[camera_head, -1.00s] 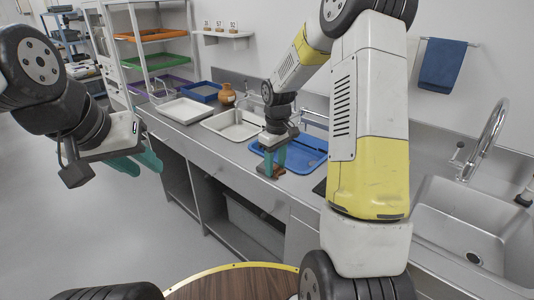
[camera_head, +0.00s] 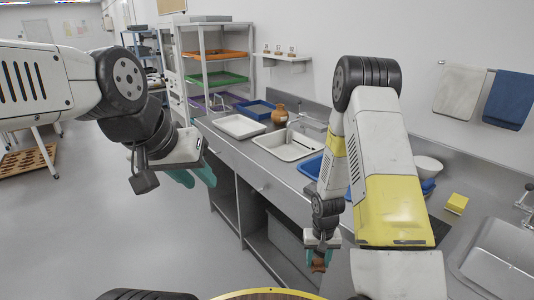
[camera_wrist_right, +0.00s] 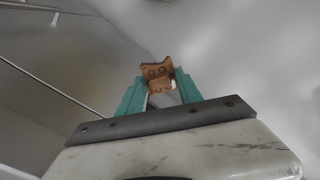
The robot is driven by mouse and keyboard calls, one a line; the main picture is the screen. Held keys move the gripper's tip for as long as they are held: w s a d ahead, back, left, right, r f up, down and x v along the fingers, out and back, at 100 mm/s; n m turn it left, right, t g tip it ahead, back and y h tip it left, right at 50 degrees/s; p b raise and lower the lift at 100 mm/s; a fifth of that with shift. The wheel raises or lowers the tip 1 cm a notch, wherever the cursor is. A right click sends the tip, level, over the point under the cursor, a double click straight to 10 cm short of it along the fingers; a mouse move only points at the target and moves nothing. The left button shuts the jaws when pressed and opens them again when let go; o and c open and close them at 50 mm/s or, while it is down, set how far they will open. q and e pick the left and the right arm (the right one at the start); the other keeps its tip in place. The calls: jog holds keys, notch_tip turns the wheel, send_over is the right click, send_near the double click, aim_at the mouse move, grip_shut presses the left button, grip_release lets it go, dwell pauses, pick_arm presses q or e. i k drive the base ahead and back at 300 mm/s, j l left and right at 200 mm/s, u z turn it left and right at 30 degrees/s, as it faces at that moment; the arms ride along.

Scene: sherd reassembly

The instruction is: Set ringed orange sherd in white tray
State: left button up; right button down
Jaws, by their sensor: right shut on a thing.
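My right gripper (camera_head: 320,258) is shut on an orange-brown sherd (camera_head: 319,267), held low by the counter's front edge. In the right wrist view, the sherd (camera_wrist_right: 157,72) sits between the green fingertips and shows dark ring marks on its face. Part of it is hidden by the fingers. The white tray (camera_head: 240,126) lies on the counter at the back left, well away from the right gripper, and looks empty. My left gripper (camera_head: 194,177) hangs in the air left of the counter, its green fingers apart and empty.
A blue tray (camera_head: 254,109) and an orange-brown jar (camera_head: 279,114) stand near the white tray. A yellow block (camera_head: 456,203) lies right.

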aim_at(239, 128)
jog(key=i+j, duration=1.1)
jog(key=j, duration=0.25)
